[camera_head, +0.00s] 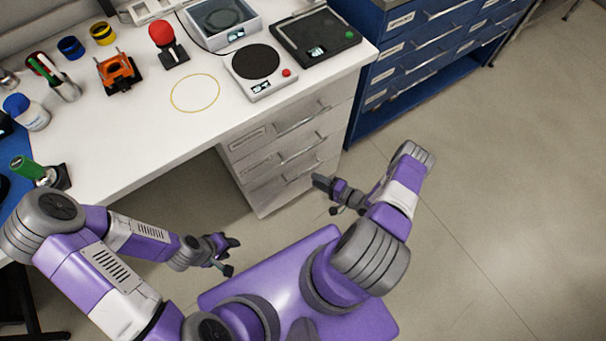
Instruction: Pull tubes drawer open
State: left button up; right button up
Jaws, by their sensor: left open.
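A white drawer unit with three closed drawers stands under the bench: top drawer (290,126), middle drawer (287,157) and bottom drawer (293,184). Each has a bar handle and a label too small to read, so I cannot tell which is the tubes drawer. My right gripper (327,195) is in front of the unit, just right of the bottom drawer, apart from the handles; its fingers look spread and empty. My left gripper (232,257) is open and empty, low and left of the unit.
A blue cabinet (432,45) with several closed, labelled drawers stands at the right. The bench top (140,150) holds a scale (259,72), a dark plate device (315,37), an orange item (118,74) and bottles. The floor at right is clear.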

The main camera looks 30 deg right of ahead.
aim_at(303, 173)
jog(key=b+x, duration=0.2)
jog(key=x, duration=0.5)
jog(key=shift+w, duration=0.15)
grip_shut()
